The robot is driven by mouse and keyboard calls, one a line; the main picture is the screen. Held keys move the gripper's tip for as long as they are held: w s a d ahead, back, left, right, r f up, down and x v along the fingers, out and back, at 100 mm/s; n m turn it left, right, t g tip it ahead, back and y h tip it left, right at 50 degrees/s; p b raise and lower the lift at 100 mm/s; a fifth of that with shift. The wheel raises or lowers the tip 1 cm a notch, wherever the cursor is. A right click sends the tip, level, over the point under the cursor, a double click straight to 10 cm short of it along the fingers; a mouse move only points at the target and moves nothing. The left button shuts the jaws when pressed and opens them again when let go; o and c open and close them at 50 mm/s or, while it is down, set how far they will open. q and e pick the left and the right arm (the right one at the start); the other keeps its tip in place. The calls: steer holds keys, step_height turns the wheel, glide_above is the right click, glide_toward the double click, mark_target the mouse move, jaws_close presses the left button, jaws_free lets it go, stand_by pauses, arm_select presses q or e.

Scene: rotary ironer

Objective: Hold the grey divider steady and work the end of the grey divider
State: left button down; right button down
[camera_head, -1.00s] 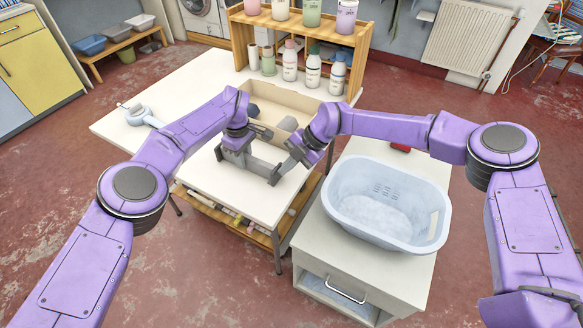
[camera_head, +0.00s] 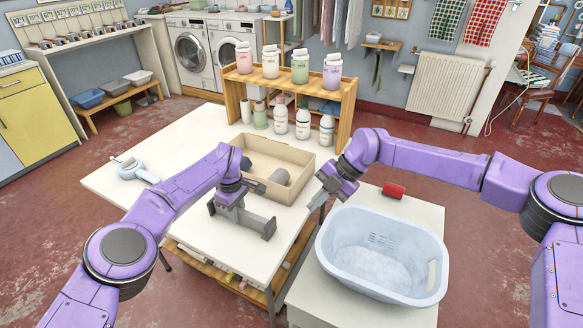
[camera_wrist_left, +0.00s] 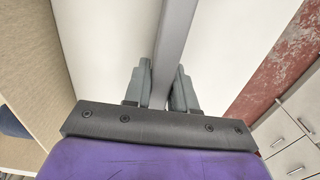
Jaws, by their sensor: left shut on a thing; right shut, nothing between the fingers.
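The grey divider (camera_head: 255,221), a flat bar with a wider end piece, is over the white table in front of the open wooden box. In the left wrist view the divider (camera_wrist_left: 178,35) runs between the fingers of my left gripper (camera_wrist_left: 164,82). My left gripper, also in the head view (camera_head: 230,208), is shut on it and partly hides it. My right gripper (camera_head: 322,198) is shut and empty, to the right of the divider's free end and apart from it, near the basket's upper left rim.
The wooden box (camera_head: 292,192) holds grey and dark items. A pale blue basket (camera_head: 335,262) stands on the right cabinet, with a red object (camera_head: 393,191) behind it. A bottle shelf (camera_head: 345,112) stands at the table's back. The table's left part is mostly clear.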

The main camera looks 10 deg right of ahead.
arm_select(q)
steer(key=c, duration=0.8)
jaws_free()
steer(key=shift+c, duration=0.2)
